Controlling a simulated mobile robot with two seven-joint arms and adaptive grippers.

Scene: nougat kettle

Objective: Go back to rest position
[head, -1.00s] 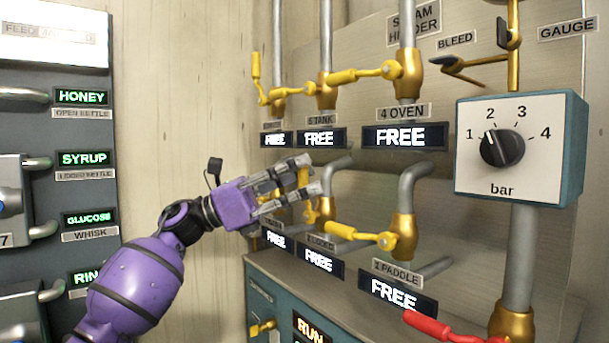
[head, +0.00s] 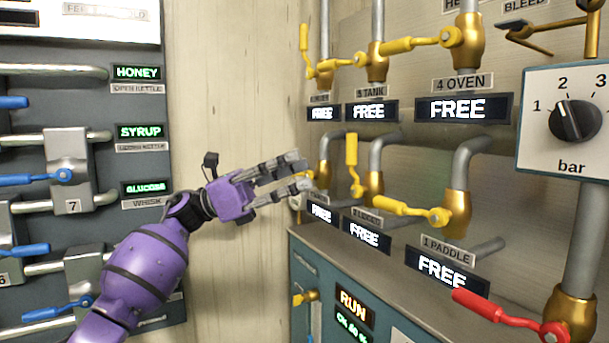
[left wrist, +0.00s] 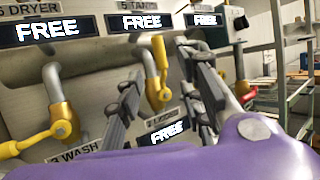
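My left gripper (head: 300,171) is purple with grey fingers. In the head view it is in front of the steam header panel, left of the lower row of valves. Its fingers are spread apart with nothing between them in the head view. In the left wrist view the fingers (left wrist: 165,95) also stand apart, with a yellow valve handle (left wrist: 160,54) showing beyond the gap. In the head view that upright yellow handle (head: 351,150) is to the right of the fingertips and looks clear of them. My right gripper is not in view.
Yellow-handled valves (head: 410,45) line the upper row, and another yellow lever (head: 400,207) sits above the 1 PADDLE sign. A red lever (head: 500,312) is at the lower right. A pressure dial (head: 575,121) is at the right. Blue-handled valves (head: 40,178) fill the left panel.

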